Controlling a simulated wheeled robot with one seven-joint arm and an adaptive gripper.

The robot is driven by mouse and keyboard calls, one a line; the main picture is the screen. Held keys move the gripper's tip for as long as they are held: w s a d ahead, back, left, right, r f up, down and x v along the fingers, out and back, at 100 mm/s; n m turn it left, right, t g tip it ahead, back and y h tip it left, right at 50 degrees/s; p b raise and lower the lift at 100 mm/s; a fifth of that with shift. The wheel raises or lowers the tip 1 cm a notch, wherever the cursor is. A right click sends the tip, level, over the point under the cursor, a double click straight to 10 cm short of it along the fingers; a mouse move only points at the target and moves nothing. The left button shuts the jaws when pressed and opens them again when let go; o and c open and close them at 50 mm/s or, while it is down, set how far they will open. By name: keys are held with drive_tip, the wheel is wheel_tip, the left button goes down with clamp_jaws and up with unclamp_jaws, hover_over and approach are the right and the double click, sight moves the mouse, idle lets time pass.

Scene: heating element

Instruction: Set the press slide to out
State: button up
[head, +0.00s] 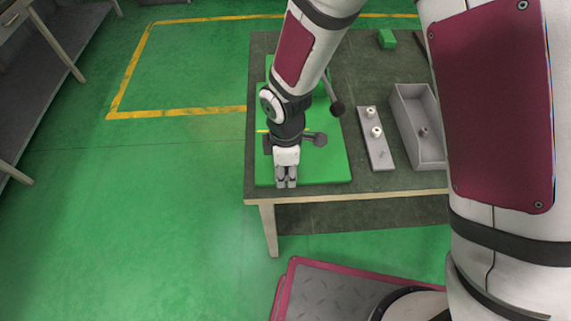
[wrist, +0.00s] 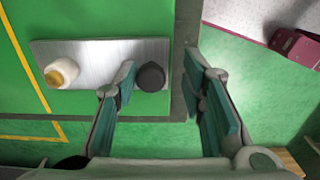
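A green base board (head: 335,165) lies on the dark table and carries the press, which my arm largely hides in the head view. In the wrist view a silver metal plate (wrist: 105,58), which looks like the press slide, lies over the green board. A dark round knob (wrist: 151,77) is at its right end and a white piece with a yellow top (wrist: 60,73) at its left end. My gripper (wrist: 165,90) is open with nothing between its fingers. The left finger is close to the knob; contact is unclear. In the head view my gripper (head: 287,184) points down over the board's front edge.
A lever with a dark ball (head: 337,108) rises beside my wrist. To the right are a grey strip with white pieces (head: 375,140) and an open grey tray (head: 419,125). A green block (head: 387,39) sits at the back. The table's front edge (head: 350,195) is near my gripper.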

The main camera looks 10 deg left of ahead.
drive_tip(key=shift+w, duration=0.15)
drive_tip(key=shift+r, duration=0.25)
wheel_tip(320, 180, up, 12)
drive_tip(key=shift+f, duration=0.25)
idle(0.5)
drive_tip(key=w+d+r+m+t, duration=0.1)
drive_tip(key=d+r+m+t, duration=0.2)
drive_tip(key=d+r+m, duration=0.95)
drive_tip(key=s+d+r+m+t, duration=0.1)
drive_tip(key=s+d+r+m, duration=0.3)
drive_tip(key=d, duration=0.3)
drive_tip(key=s+d+r+m+t, duration=0.1)
drive_tip(key=s+d+r+m, duration=0.3)
drive_tip(key=s+d+r, duration=0.2)
drive_tip(key=shift+d+r+m+t, duration=0.2)
drive_tip(key=shift+d+m+t, duration=0.15)
drive_tip(key=shift+d, duration=0.75)
